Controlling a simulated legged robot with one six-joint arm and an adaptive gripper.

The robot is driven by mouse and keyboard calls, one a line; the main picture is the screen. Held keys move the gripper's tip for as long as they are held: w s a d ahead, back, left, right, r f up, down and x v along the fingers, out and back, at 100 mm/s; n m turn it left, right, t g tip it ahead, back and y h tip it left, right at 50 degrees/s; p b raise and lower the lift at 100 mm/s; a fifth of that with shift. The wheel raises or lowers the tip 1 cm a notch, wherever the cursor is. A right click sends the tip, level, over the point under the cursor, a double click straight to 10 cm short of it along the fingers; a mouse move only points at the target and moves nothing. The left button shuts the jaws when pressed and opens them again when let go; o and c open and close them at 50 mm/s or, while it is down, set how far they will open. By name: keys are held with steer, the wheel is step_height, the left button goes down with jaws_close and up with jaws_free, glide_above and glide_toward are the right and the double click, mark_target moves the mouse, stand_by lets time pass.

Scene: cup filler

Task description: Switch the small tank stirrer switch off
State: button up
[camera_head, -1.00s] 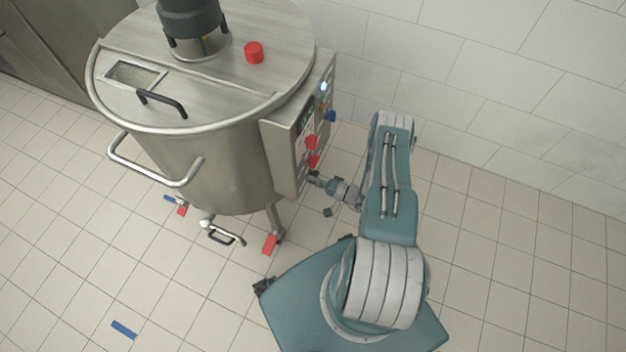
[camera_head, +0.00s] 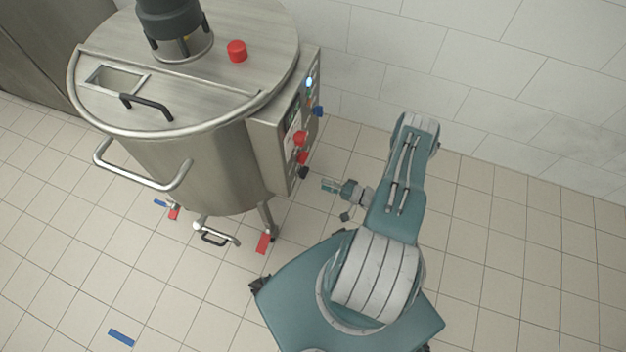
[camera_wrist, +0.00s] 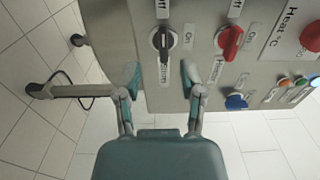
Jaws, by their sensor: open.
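The stirrer switch appears to be the black rotary knob (camera_wrist: 162,40) on the control panel in the wrist view. An "Off" label (camera_wrist: 162,8) is above it and an "On" label (camera_wrist: 188,40) is to its right. Its bar runs roughly up and down, in line with "Off"; which end points is hard to tell. The head view shows the black knob (camera_head: 303,172) low on the panel's side. My gripper (camera_wrist: 160,80) is open and empty, its fingertips below the knob in the wrist view. In the head view, my gripper (camera_head: 329,186) is apart from the panel.
A red knob (camera_wrist: 230,42) is beside the black one, with a blue knob (camera_wrist: 236,101) and a large red button (camera_wrist: 311,37) further right. The steel tank (camera_head: 200,165) stands left of my arm on thin legs. Tiled floor is clear on the right; a wall is behind.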

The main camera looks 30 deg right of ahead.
steer(key=v, duration=0.3)
steer(key=shift+s+d, duration=0.1)
steer(key=shift+s, duration=0.1)
stand_by(0.4)
